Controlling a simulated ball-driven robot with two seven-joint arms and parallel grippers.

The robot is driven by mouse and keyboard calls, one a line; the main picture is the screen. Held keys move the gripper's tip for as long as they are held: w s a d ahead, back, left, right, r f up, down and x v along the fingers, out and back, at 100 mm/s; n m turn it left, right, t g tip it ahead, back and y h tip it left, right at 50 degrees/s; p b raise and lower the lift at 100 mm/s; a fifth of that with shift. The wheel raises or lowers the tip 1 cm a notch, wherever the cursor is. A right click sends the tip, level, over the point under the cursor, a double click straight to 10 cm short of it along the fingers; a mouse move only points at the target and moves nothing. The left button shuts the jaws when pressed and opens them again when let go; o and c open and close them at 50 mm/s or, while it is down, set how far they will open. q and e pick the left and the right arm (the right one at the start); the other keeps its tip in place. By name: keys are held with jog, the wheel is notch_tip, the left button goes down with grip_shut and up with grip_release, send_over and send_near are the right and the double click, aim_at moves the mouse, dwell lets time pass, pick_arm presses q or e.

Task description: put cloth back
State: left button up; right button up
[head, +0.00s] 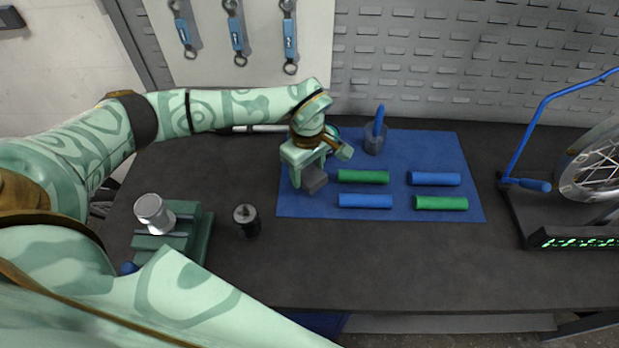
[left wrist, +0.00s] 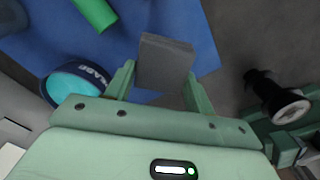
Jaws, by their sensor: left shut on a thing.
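My left gripper (head: 316,168) is over the left part of the blue mat (head: 470,205) on the dark workbench. It is shut on a small flat grey block, which I take to be the folded cloth (head: 314,180). In the left wrist view the cloth (left wrist: 165,62) sits between the two green fingers of the gripper (left wrist: 160,82), with the blue mat behind it. I cannot tell whether the cloth touches the mat. My right gripper is not in view.
Green and blue rolls (head: 363,176) lie on the mat right of the gripper. A cup (head: 374,145) with a blue tool stands behind them. A round labelled tin (left wrist: 77,86) is close by. A black canister (head: 246,221) and green vise (head: 175,236) are left. A wheel stand (head: 545,225) is right.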

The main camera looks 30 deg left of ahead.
aim_at(308, 178)
pick_arm(q)
jog(key=shift+w+f, duration=0.2)
jog(key=shift+f, duration=0.05)
jog(key=shift+w+a+f+b, duration=0.15)
jog(key=shift+f+b, duration=0.2)
jog(key=shift+f, duration=1.3)
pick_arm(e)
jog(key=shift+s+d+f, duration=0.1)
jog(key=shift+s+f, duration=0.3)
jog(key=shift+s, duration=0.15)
pick_arm(q)
jog(key=shift+f, duration=0.15)
jog(key=o, duration=0.9)
jog(key=shift+o, duration=0.2)
notch_tip(308, 178, up, 12)
jog(key=shift+r+p, duration=0.2)
jog(key=shift+p, duration=0.85)
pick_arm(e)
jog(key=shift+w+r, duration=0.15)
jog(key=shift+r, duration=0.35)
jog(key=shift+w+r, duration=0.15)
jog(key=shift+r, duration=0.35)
